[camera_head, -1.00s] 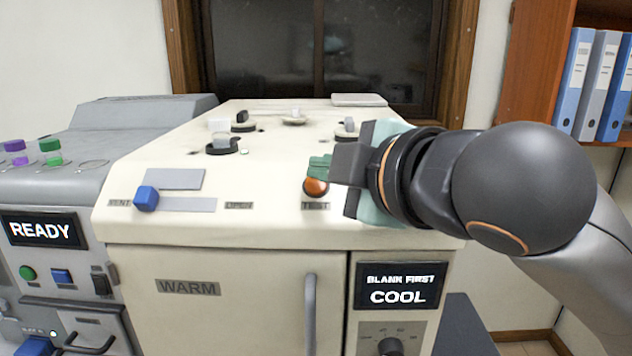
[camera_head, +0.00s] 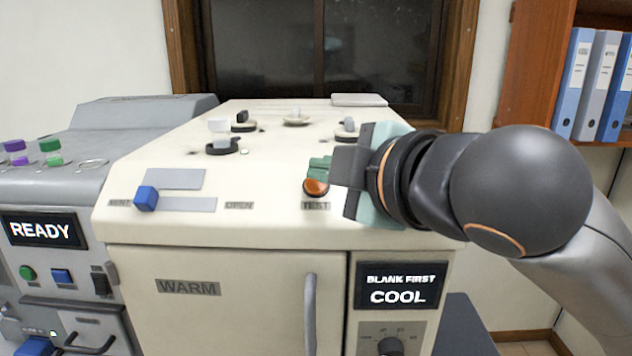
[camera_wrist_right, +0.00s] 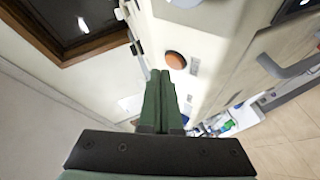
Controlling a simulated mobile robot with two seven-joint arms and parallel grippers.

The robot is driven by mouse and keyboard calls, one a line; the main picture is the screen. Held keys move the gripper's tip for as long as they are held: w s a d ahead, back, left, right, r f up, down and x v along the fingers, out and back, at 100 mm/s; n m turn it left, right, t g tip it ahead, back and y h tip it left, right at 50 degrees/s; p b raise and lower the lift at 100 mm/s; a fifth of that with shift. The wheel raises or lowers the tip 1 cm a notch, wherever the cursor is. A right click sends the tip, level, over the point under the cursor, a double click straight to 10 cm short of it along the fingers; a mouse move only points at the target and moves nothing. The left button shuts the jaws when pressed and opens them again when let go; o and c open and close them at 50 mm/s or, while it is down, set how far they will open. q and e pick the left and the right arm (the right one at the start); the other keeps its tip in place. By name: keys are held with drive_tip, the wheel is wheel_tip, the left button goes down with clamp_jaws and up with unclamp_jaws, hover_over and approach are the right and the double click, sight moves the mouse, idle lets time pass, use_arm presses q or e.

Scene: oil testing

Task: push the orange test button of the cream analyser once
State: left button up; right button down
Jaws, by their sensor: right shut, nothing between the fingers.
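The cream analyser (camera_head: 270,225) fills the middle of the head view. Its orange test button (camera_head: 315,188) is on the sloped top, above the TEST label. The button also shows in the right wrist view (camera_wrist_right: 175,60), just beyond and slightly right of the fingertips. My right gripper (camera_head: 319,168) comes in from the right, shut and empty, with its green fingertips over the upper part of the button in the head view. I cannot tell whether the tips touch the button. In the right wrist view the shut fingers (camera_wrist_right: 160,75) point toward the panel. My left gripper is out of view.
A blue knob (camera_head: 146,198) sits at the left of the sloped top. Small fittings (camera_head: 222,145) stand farther back. A display (camera_head: 401,285) reads "BLANK FIRST COOL". A door handle (camera_head: 310,310) juts out at the front. A grey machine (camera_head: 60,180) stands at the left.

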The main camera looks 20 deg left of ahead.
drive_tip(key=shift+w+f, duration=0.2)
drive_tip(key=shift+f, duration=0.05)
drive_tip(key=shift+w+a+f, duration=0.1)
drive_tip(key=shift+w+f, duration=0.15)
drive_tip(key=shift+f, duration=0.15)
idle(0.8)
drive_tip(key=shift+r, duration=0.15)
drive_tip(key=shift+s+r+p, duration=0.25)
drive_tip(key=shift+r+p, duration=0.15)
drive_tip(key=shift+s+r, duration=0.2)
drive_tip(key=shift+s, duration=0.05)
drive_tip(key=s+r+p, duration=0.1)
drive_tip(key=r+p, duration=0.1)
drive_tip(key=s+d+r+p, duration=0.1)
drive_tip(key=r, duration=0.1)
drive_tip(key=shift+s+p, duration=0.35)
drive_tip(key=shift+p, duration=0.05)
idle(0.7)
